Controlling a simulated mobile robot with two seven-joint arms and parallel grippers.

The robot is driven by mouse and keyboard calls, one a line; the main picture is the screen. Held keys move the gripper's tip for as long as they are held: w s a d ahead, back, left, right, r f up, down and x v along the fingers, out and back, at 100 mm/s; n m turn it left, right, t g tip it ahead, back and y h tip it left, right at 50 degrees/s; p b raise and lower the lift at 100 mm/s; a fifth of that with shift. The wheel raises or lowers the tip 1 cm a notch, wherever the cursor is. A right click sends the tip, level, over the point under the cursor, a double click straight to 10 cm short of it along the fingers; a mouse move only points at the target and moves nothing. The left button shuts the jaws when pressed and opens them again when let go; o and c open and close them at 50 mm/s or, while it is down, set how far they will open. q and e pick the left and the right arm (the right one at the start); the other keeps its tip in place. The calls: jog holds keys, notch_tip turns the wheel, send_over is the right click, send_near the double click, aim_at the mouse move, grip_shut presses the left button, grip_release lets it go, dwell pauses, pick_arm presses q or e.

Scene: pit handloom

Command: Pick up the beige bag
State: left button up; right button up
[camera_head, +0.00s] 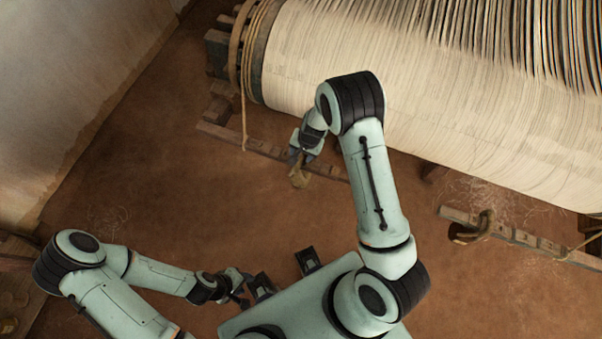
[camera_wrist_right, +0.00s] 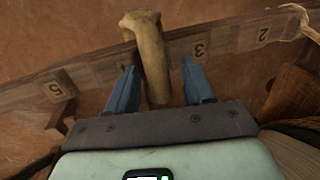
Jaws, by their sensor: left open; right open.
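The beige bag (camera_head: 300,179) is small and narrow-necked, on or beside a numbered wooden rail (camera_head: 270,148) below the loom. My right gripper (camera_head: 301,158) is right at it, pointing down. In the right wrist view the bag (camera_wrist_right: 151,48) reaches in between the two blue fingers, with a gap visible on the right side; the fingers are open. My left gripper (camera_head: 242,286) is open and empty, low at the left near my base, far from the bag.
A large roll of cream warp threads (camera_head: 400,100) fills the upper right, close to my right arm. A second wooden rail (camera_head: 520,237) with a knotted rope lies at the right. A plaster wall (camera_head: 70,90) stands at the left. The earth floor (camera_head: 190,205) between is clear.

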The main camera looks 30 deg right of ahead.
grip_shut()
jog(key=shift+w+r, duration=0.1)
dwell(1.3)
